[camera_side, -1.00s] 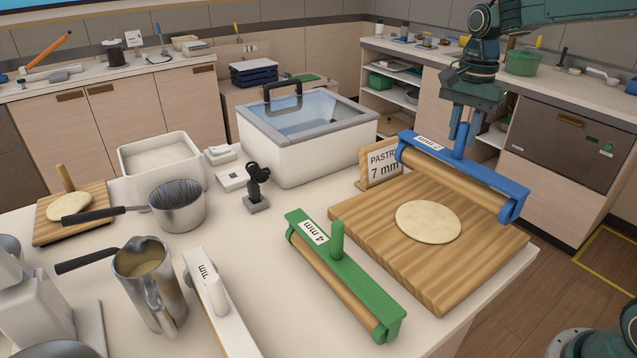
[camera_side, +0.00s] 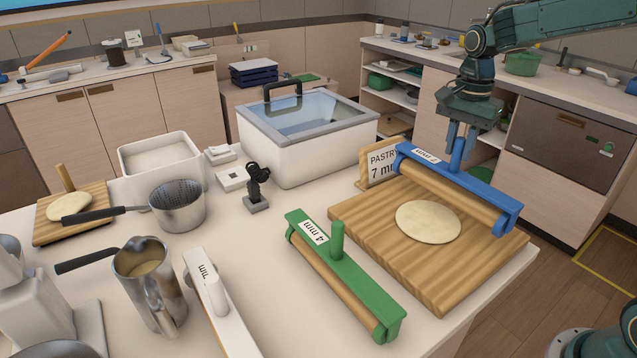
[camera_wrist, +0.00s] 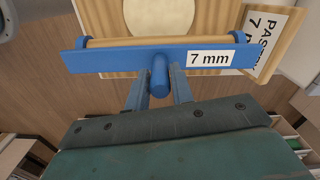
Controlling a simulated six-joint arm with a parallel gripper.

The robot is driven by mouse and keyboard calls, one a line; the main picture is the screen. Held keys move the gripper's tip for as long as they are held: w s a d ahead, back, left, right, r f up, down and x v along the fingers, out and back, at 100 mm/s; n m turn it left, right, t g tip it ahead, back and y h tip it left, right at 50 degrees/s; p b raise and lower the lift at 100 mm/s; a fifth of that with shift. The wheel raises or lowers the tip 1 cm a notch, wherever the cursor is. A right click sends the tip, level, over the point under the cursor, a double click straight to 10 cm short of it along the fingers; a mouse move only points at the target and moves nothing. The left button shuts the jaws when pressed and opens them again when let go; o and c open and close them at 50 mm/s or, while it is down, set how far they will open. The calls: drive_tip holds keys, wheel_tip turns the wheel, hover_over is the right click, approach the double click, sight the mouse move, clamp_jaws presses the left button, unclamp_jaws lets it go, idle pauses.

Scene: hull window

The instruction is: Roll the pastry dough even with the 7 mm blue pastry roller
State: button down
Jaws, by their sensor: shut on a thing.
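My gripper (camera_side: 460,138) is shut on the upright handle of the blue pastry roller (camera_side: 462,184). The roller is at the far right edge of the wooden board (camera_side: 370,222), behind the dough. I cannot tell whether it touches the board. In the wrist view the blue roller (camera_wrist: 120,60) shows its "7 mm" label, with my gripper (camera_wrist: 159,88) around its handle. The round, flat pastry dough (camera_side: 428,222) lies on the board, apart from the roller. It also shows in the wrist view (camera_wrist: 158,15), partly cut off.
A "PASTRY 7 mm" sign (camera_side: 382,164) stands at the board's back corner. A green 4 mm roller (camera_side: 345,275) lies left of the board, and a white roller (camera_side: 215,300) further left. A lidded glass-topped bin (camera_side: 305,140) stands behind. A jug (camera_side: 150,285) is at the left.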

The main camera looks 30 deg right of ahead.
drive_tip(key=shift+f, duration=0.65)
drive_tip(key=a, duration=1)
